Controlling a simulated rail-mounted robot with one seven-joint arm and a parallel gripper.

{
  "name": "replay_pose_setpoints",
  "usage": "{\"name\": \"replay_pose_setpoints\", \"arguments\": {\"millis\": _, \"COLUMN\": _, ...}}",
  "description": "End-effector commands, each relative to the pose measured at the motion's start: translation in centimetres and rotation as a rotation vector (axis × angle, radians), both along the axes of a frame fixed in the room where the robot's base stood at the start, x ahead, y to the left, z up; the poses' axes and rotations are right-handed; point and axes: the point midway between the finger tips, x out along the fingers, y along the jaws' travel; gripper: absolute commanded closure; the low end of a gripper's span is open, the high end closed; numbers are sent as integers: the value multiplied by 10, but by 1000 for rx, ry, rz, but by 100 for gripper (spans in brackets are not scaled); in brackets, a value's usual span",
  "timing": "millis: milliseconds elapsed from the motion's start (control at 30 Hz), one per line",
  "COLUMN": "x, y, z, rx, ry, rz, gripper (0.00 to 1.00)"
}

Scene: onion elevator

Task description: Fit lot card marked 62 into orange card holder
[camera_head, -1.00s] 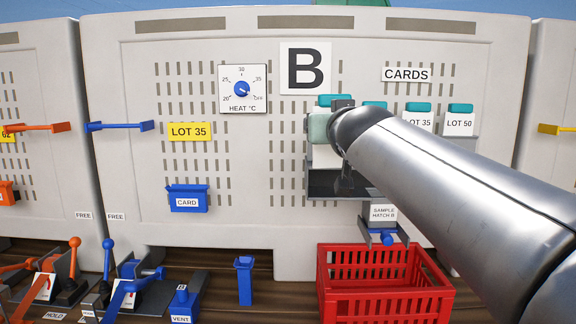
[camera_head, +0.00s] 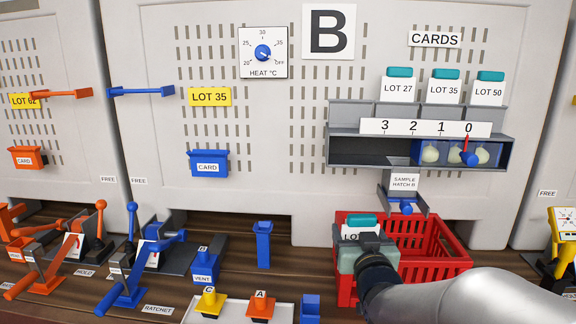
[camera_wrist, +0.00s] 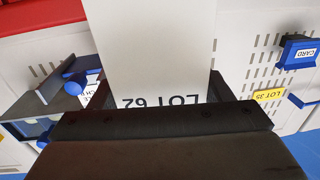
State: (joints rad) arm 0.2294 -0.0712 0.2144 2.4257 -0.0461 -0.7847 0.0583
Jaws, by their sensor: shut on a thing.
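My gripper (camera_head: 366,254) is shut on a white lot card with a teal top (camera_head: 361,220), held in front of the red crate's left side. In the wrist view the card (camera_wrist: 150,50) fills the upper middle and reads LOT 62, upside down, between my fingers (camera_wrist: 160,118). In the head view my gripper hides most of the card's text. The orange card holder (camera_head: 27,157), labelled CARD, is on the left panel, far to the left of my gripper, below a yellow LOT 62 sign (camera_head: 24,100). It looks empty.
A blue card holder (camera_head: 208,163) sits on panel B, between my gripper and the orange one. A card rack (camera_head: 350,114) holds cards LOT 27, LOT 35 and LOT 50. A red crate (camera_head: 405,283) stands below.

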Motion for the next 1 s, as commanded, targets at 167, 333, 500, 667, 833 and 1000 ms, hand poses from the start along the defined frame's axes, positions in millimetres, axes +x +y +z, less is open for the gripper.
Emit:
{"name": "replay_pose_setpoints", "arguments": {"millis": 167, "x": -8, "y": -1, "z": -48, "rx": -4, "ry": 5, "rz": -10, "gripper": 54}}
{"name": "replay_pose_setpoints", "arguments": {"millis": 333, "x": -12, "y": -1, "z": -61, "rx": -10, "ry": 1, "rz": -17, "gripper": 54}}
{"name": "replay_pose_setpoints", "arguments": {"millis": 500, "x": -13, "y": -1, "z": -61, "rx": -9, "ry": 8, "rz": -18, "gripper": 54}}
{"name": "replay_pose_setpoints", "arguments": {"millis": 667, "x": -13, "y": -2, "z": -56, "rx": -8, "ry": 11, "rz": -18, "gripper": 54}}
{"name": "replay_pose_setpoints", "arguments": {"millis": 833, "x": -13, "y": -2, "z": -44, "rx": -8, "ry": 8, "rz": -18, "gripper": 54}}
{"name": "replay_pose_setpoints", "arguments": {"millis": 1000, "x": -12, "y": -2, "z": -43, "rx": -10, "ry": 3, "rz": -18, "gripper": 54}}
